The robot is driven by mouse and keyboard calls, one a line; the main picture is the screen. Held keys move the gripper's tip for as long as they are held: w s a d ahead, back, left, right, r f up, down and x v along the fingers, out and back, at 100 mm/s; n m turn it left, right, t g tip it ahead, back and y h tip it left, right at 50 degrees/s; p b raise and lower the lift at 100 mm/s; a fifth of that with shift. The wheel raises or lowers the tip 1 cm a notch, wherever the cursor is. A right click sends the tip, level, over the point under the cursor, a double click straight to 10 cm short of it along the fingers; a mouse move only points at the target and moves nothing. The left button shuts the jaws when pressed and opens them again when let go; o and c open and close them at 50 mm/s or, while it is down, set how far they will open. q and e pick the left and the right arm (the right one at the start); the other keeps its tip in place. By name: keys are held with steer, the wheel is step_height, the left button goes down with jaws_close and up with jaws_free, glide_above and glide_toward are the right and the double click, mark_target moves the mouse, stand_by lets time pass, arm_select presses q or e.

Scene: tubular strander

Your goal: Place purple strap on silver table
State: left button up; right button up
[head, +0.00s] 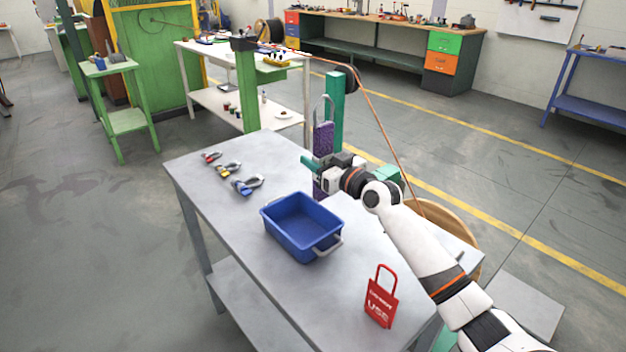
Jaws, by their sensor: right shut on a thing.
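The purple strap (323,139) hangs upright, with a pale loop at its top, and its lower end shows just below my right gripper. My right gripper (319,168) is shut on the purple strap, at the far right edge of the silver table (235,200). The gripper covers the strap's middle. I cannot tell whether the strap's lower end touches the table. My left gripper is not in view.
A blue bin (300,228) stands mid-table. Several small clamp-like tools (247,185) lie at its far left. A red tag (380,297) is near the front right. A green post (336,112) and a copper-coloured cable (379,125) rise behind the gripper. Bare tabletop lies around the bin.

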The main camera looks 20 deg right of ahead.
steer(key=f, duration=0.2)
steer(key=f+b, duration=0.1)
steer(key=f, duration=0.2)
steer(key=shift+w+d+f, duration=0.1)
steer(key=shift+w, duration=0.1)
steer(key=o, duration=1.2)
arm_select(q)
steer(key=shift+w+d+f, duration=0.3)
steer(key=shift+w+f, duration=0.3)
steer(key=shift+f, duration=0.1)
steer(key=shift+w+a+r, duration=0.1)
arm_select(e)
steer(key=v, duration=1.2)
